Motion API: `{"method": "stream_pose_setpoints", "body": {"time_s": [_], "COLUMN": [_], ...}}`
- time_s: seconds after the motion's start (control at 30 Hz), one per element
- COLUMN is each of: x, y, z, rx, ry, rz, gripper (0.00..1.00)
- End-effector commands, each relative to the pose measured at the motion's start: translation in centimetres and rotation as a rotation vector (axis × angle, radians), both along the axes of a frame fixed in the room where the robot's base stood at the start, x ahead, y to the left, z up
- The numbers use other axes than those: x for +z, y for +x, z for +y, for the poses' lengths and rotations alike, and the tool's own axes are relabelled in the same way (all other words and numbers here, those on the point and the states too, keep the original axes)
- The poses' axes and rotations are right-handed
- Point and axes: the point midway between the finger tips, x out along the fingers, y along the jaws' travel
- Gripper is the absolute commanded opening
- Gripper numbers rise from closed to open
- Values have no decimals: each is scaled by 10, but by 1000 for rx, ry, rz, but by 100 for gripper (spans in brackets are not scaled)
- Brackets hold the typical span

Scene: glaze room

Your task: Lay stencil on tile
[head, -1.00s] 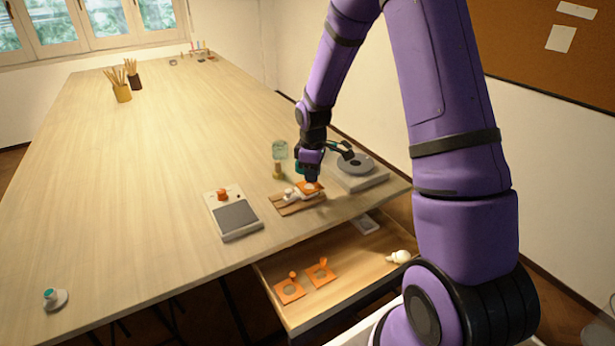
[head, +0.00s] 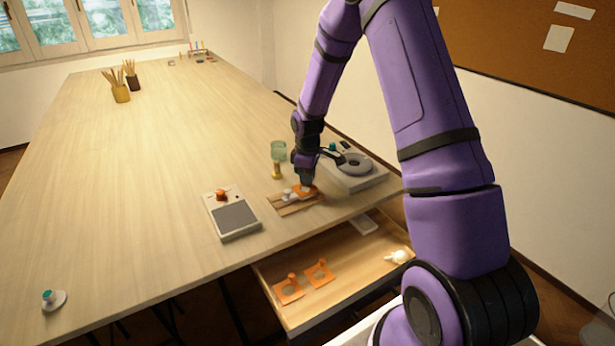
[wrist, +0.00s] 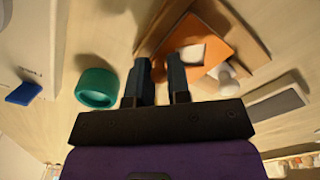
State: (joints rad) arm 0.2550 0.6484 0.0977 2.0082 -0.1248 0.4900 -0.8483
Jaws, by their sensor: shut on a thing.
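My gripper (head: 306,185) is low over the wooden board (head: 284,210) near the table's right front edge. It is shut on the orange stencil (head: 302,192), which lies over the board's right part. In the wrist view the stencil (wrist: 224,44) shows beyond my fingers (wrist: 158,72), inside the board's wooden edges (wrist: 163,22). A pale patch shows at its opening; I cannot tell how much of the tile this is. A white knob (head: 288,195) stands on the board to the left of the stencil and also shows in the wrist view (wrist: 228,80).
A grey-topped device (head: 235,217) with an orange knob lies to the left. A round wheel on a pale base (head: 357,183) is close on the right. A green-topped stand (head: 278,153) is behind. Below, the open drawer (head: 345,282) holds two orange stencils (head: 289,291) (head: 320,275).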

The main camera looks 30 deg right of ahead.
Motion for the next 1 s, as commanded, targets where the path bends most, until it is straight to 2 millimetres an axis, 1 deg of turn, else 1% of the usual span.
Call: {"method": "stream_pose_setpoints", "body": {"time_s": [0.03, 0.07, 0.1, 0.13, 0.17, 0.43, 0.57, 0.67, 1.0], "x": [-2, -2, -2, -2, -2, -1, 8, 22, 88], "y": [0, 0, 0, 0, 0, 0, 0, 1, 1], "z": [0, 0, 0, 0, 0, 0, 0, 0, -1], "rx": [0, 0, 0, 0, 0, 0, 0, 0, -1], "ry": [0, 0, 1, 1, 1, 0, -1, -1, -1], "rz": [1, 1, 1, 1, 1, 0, -2, -4, -4], "gripper": [0, 22, 31, 38, 43, 43, 43, 43, 43]}}
